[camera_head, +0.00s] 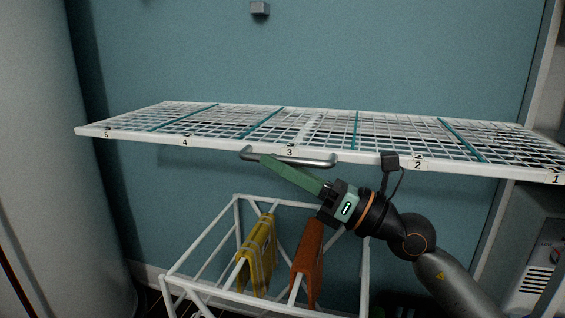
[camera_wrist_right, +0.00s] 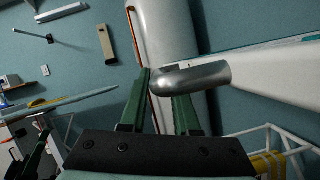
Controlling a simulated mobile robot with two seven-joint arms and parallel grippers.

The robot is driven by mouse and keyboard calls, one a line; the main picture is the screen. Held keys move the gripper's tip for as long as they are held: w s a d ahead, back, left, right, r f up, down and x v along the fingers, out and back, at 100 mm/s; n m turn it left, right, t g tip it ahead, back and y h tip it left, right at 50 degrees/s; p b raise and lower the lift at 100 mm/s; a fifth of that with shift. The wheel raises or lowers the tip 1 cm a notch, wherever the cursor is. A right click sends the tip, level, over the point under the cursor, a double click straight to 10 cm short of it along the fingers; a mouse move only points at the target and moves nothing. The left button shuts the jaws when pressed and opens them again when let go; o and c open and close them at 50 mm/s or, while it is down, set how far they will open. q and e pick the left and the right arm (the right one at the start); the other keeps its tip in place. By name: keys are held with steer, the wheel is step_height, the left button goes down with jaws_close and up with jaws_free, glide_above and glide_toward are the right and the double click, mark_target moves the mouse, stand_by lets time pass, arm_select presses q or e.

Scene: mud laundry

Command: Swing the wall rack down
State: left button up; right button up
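The wall rack (camera_head: 330,156) is a white wire grid with numbered labels along its front edge, standing out roughly level from the wall. A grey bar handle (camera_head: 310,161) is on its front edge near label 3. My right gripper (camera_head: 268,162) reaches up from the lower right, its green fingers crossing the handle's left part. In the wrist view, the fingers (camera_wrist_right: 160,105) are apart, and the handle's rounded end (camera_wrist_right: 190,78) lies at their tips, covering part of the right finger. A firm grip does not show. A dark and green shape (camera_wrist_right: 35,150) at lower left may be my left gripper.
A white wire-frame basket (camera_head: 190,262) stands below the rack, with a yellow folded item (camera_head: 257,255) and an orange one (camera_head: 306,262) on it. A small grey block (camera_head: 260,8) is on the blue wall above. A white appliance (camera_head: 535,255) is at right.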

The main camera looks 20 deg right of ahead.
steer(key=shift+r, duration=0.1)
steer(key=shift+s+d+f, duration=0.3)
steer(key=shift+s+d, duration=0.1)
steer(key=b+v, duration=0.3)
steer(key=v, duration=0.8)
steer(key=shift+s, duration=0.15)
